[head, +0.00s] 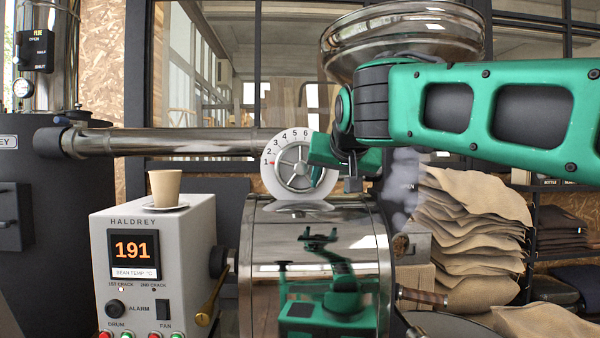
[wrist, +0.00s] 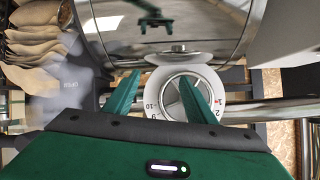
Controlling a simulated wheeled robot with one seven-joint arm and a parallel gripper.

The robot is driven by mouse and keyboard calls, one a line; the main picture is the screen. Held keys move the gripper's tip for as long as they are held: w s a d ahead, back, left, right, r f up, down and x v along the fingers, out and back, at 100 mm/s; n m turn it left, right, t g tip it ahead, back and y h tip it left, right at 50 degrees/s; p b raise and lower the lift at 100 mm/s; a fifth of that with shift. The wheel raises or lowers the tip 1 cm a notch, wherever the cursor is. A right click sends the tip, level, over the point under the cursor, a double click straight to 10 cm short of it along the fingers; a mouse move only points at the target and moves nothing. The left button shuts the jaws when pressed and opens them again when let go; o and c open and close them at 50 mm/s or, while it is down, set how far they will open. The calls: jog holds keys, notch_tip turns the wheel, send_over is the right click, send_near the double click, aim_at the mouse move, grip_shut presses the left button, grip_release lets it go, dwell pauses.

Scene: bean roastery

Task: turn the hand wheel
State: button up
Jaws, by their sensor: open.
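The hand wheel (head: 293,168) is a grey spoked wheel on a round white dial (head: 270,178) with numbers around its edge and a red mark by the 1. It stands upright above the shiny drum. My gripper (head: 322,166) is at the wheel's right side and hides part of the dial there. In the wrist view the wheel (wrist: 174,102) and dial (wrist: 155,82) appear turned over. My gripper (wrist: 159,75) is open there, one finger across the wheel's face and the other outside the dial's left edge. I cannot tell whether either finger touches.
A control box (head: 150,235) reading 191 stands at the left, with a paper cup (head: 165,187) on a saucer on top. A metal pipe (head: 170,142) runs behind the wheel. The polished drum (head: 262,235) lies below. Burlap sacks (head: 470,225) are stacked at the right.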

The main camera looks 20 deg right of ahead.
jog(key=t, duration=0.2)
send_near(303, 165)
jog(key=w, duration=0.1)
jog(key=shift+y, duration=0.3)
jog(key=x, duration=1)
jog(key=shift+w+d+f, duration=0.2)
jog(key=shift+w+d, duration=0.05)
jog(key=shift+w, duration=0.05)
jog(key=shift+c, duration=0.5)
grip_shut()
